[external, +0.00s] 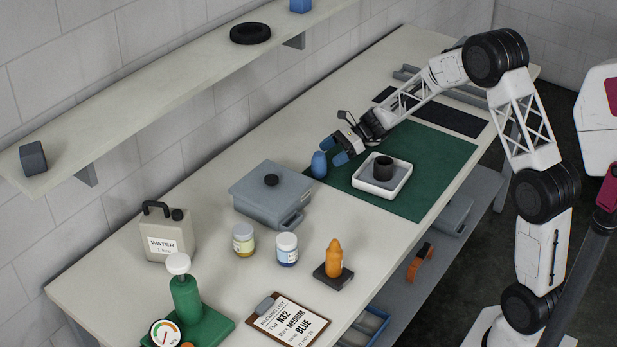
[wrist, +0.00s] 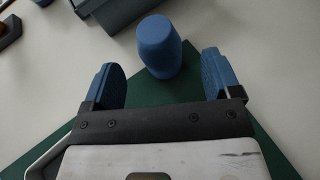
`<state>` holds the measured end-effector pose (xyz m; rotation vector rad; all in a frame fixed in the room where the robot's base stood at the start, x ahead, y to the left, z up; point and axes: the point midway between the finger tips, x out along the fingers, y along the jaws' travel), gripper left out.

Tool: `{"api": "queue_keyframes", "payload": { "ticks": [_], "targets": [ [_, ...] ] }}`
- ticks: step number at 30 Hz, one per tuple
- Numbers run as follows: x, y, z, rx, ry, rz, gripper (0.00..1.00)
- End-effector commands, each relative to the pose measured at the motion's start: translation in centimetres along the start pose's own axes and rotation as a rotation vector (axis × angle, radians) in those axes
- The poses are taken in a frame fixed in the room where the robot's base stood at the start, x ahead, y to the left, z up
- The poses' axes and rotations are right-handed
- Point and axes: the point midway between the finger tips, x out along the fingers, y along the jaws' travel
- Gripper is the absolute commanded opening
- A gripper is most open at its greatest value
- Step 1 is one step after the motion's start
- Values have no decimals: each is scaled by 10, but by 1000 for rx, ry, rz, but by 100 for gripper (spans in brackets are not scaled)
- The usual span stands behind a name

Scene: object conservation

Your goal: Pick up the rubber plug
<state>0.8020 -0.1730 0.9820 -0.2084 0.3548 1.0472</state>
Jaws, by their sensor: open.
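A blue tapered piece, which looks like the rubber plug (external: 319,165), stands upright at the far left edge of the green mat (external: 437,168). In the wrist view the plug (wrist: 158,45) is just ahead of my gripper (wrist: 160,68), roughly centred between the blue finger pads. My gripper (external: 333,151) is open, with a finger on either side of the gap and nothing held. Whether a pad touches the plug cannot be told from the external view; in the wrist view there is space on both sides.
A white tray (external: 400,186) with a dark cylinder (external: 383,167) sits on the mat. A grey lidded box (external: 262,199) is close to the plug.

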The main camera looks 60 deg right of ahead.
Motion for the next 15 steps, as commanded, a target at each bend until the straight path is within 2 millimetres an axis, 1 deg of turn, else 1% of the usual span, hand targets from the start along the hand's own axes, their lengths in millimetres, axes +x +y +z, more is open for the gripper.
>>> {"api": "queue_keyframes", "payload": {
  "ticks": [4,7,15],
  "targets": [
    [2,0,0,0,0,1,83],
    [7,0,0,0,0,1,83],
    [37,1,-1,0,0,2,83]
  ]
}}
